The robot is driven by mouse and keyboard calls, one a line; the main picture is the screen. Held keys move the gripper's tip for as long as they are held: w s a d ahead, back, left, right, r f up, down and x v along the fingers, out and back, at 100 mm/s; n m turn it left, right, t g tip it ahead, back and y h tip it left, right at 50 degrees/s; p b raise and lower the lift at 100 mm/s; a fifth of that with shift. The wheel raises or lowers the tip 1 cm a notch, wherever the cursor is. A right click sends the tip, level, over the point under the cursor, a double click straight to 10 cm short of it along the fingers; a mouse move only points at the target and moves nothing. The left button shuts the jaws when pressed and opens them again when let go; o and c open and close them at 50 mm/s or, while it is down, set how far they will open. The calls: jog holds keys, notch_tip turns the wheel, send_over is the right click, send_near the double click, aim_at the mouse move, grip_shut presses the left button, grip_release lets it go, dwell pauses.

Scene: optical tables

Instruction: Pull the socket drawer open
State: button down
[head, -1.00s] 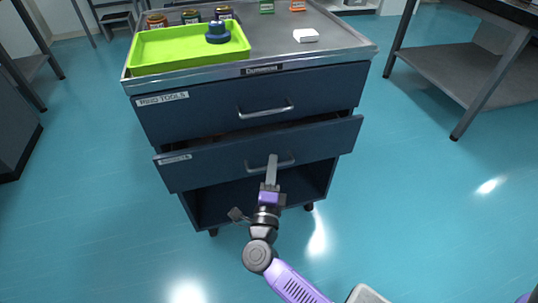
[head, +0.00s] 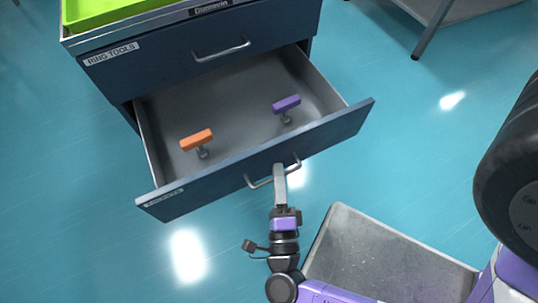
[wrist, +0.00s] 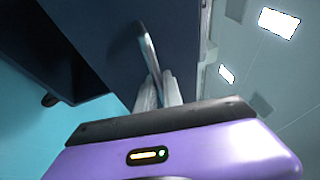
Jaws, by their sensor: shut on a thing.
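The socket drawer (head: 320,139) is the lower, dark blue drawer of the cabinet, and it stands well out from the cabinet body. Its bar handle (head: 258,183) is on the front panel. My gripper (head: 279,172) is shut on the handle. In the wrist view the fingers (wrist: 160,92) close around the handle bar (wrist: 149,48). Inside the drawer are an orange-handled tool (head: 197,139) at left and a purple-handled tool (head: 286,104) at right. The label on the drawer front is too blurred to read.
The upper drawer (head: 150,62), labelled RING TOOLS, is shut. A lime green tray (head: 95,10) sits on the cabinet top. A grey, flat-topped surface (head: 375,255) is at the lower right, near my arm. Blue floor lies open on both sides.

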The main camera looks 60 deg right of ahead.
jog(key=shift+s+a, duration=0.55)
jog(key=shift+s, duration=0.2)
jog(key=c, duration=1.5)
grip_release()
jog(key=v, duration=0.7)
jog(key=shift+s+a, duration=0.25)
jog(key=shift+a, duration=0.05)
jog(key=shift+f, duration=0.1)
